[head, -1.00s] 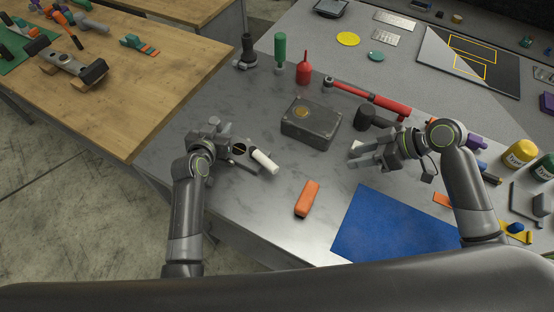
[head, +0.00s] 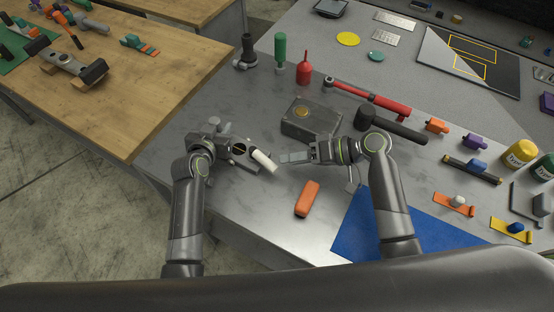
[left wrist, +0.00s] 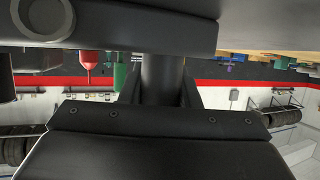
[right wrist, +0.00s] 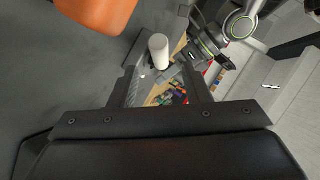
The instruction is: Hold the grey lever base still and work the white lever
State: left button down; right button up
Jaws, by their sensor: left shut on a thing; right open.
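The grey lever base (head: 240,162) lies on the grey worktable at the left, and its dark body shows near the top of the right wrist view. The white lever (head: 264,161) sticks out from it toward the lower right; it stands as a white cylinder in the right wrist view (right wrist: 158,52). My left gripper (head: 214,135) is shut on the base's far-left part; a dark post shows between its fingers in the left wrist view (left wrist: 162,82). My right gripper (head: 290,157) is open and empty, pointing left, just right of the lever's free end, apart from it.
An orange block (head: 307,198) lies in front of my right gripper. A grey metal box (head: 311,122) stands behind it, with a black-headed mallet (head: 390,126) to the right. A blue mat (head: 440,232) covers the front right. A wooden table (head: 150,75) adjoins at left.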

aim_at(263, 161)
jog(key=x, duration=0.5)
grip_shut()
dwell(0.3)
